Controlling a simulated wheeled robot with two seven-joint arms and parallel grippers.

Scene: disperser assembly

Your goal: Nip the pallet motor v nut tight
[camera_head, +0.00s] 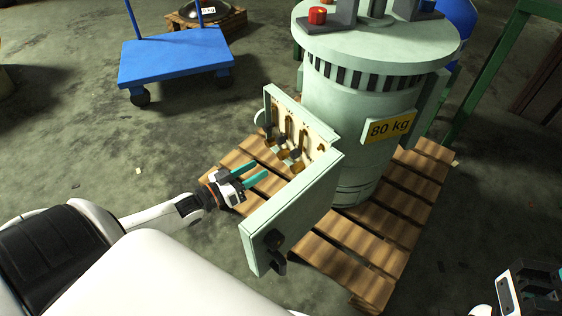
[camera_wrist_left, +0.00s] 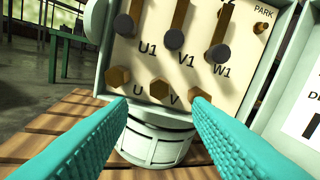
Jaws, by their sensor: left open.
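The pallet motor (camera_head: 365,130) is a large pale green cylinder marked 80 kg, with an open terminal box (camera_head: 300,205) on its near side. In the left wrist view, the terminal board (camera_wrist_left: 205,20) carries brass hex nuts in a slanting row. The V nut (camera_wrist_left: 159,88) is the middle one, beside the letter V, between the U nut (camera_wrist_left: 118,78) and another brass nut (camera_wrist_left: 200,97). My left gripper (camera_head: 259,171) is open and empty; its teal fingers (camera_wrist_left: 160,107) point at the board, with the V nut between their tips in the picture, apparently short of it. My right gripper (camera_head: 530,289) shows partly; its fingertips are unclear.
The motor stands on a wooden pallet (camera_head: 345,240). The terminal box walls and door flank the board closely. Dark knobs (camera_wrist_left: 174,38) sit above the nuts. A blue cart (camera_head: 175,57) stands at the back left. Bare floor lies left of the pallet.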

